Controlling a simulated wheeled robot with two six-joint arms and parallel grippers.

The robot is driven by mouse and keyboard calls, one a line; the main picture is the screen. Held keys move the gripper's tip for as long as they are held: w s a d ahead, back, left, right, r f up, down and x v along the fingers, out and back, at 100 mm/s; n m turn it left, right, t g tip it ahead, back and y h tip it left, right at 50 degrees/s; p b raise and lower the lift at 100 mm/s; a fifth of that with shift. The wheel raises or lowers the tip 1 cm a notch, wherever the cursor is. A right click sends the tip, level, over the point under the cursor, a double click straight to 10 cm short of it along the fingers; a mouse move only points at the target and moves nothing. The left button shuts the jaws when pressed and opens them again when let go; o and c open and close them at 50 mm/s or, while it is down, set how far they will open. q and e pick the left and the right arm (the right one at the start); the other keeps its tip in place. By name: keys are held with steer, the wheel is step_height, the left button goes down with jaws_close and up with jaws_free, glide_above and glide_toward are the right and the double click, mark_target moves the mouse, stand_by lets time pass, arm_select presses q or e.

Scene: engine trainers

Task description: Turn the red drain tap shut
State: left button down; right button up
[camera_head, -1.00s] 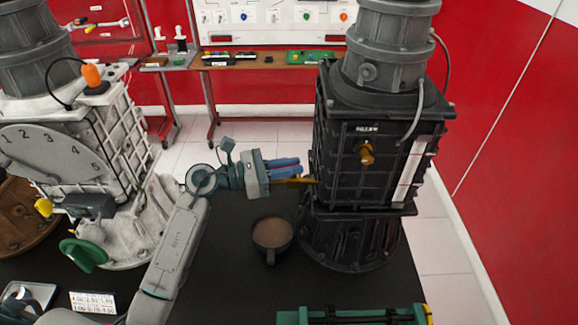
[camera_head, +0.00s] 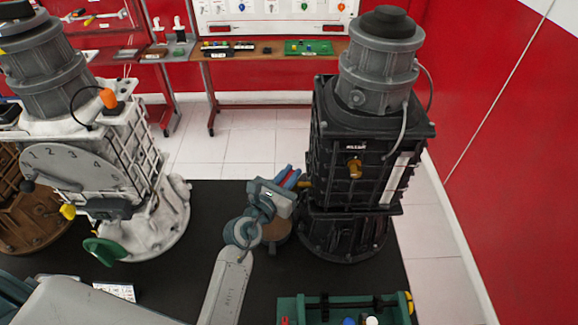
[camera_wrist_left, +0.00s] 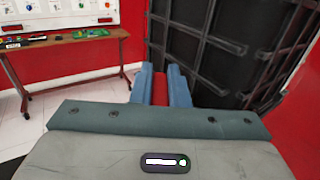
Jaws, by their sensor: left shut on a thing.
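The black engine trainer (camera_head: 352,135) stands upright on the dark table, right of centre. A brass stub (camera_head: 306,184) sticks out from its left side, low down. My left gripper (camera_head: 290,178) is at that stub, with its blue fingers shut around a red part. This looks like the red drain tap's handle (camera_wrist_left: 160,90), seen as a red strip between the two blue fingers in the left wrist view (camera_wrist_left: 161,86). The fingers hide much of the tap, so its exact angle cannot be told. My right gripper is not in view.
A brown-filled cup (camera_head: 276,232) stands just behind my left wrist, partly hidden by it. A white engine trainer (camera_head: 125,160) with a green handle (camera_head: 104,250) is at left. A green tray (camera_head: 290,308) is at the front.

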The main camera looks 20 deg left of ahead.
arm_select(q)
steer(key=shift+y, duration=0.3)
steer(key=shift+n, duration=0.3)
steer(key=shift+f, duration=0.1)
steer(key=c, duration=1.4)
jaws_free()
steer(key=shift+s+a+f, duration=0.1)
steer(key=shift+s, duration=0.4)
steer(key=b+v, duration=0.3)
steer(key=v, duration=0.6)
steer(key=shift+s, duration=0.45)
